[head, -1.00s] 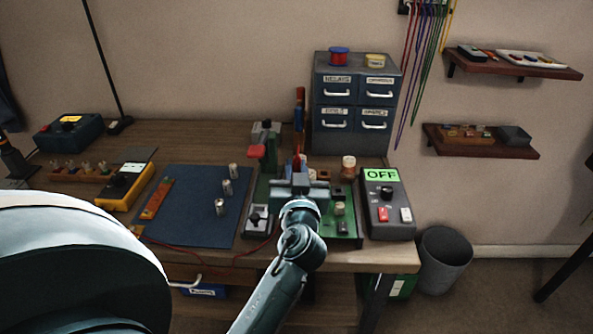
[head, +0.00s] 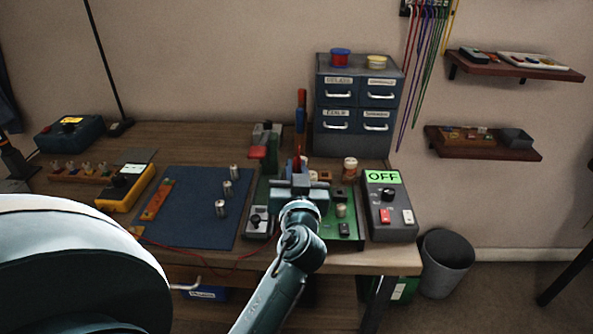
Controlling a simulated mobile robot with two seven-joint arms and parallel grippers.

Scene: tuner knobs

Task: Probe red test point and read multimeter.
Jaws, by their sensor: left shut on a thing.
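My left gripper (head: 299,182) is over the green circuit board (head: 353,240) and shut on a red probe (head: 297,162), whose red top shows just above the jaws. The probe's tip and the red test point are hidden behind my gripper and wrist, so contact cannot be told. The yellow multimeter (head: 126,187) lies left of the blue mat; its pale display is too small to read. A red lead (head: 210,254) runs from near the multimeter along the table front towards my arm. My right gripper is not in view.
The blue mat (head: 185,225) holds several metal cylinders and an orange strip. A grey box (head: 388,228) with a green "OFF" display stands right of the board. A bin (head: 446,265) is on the floor.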

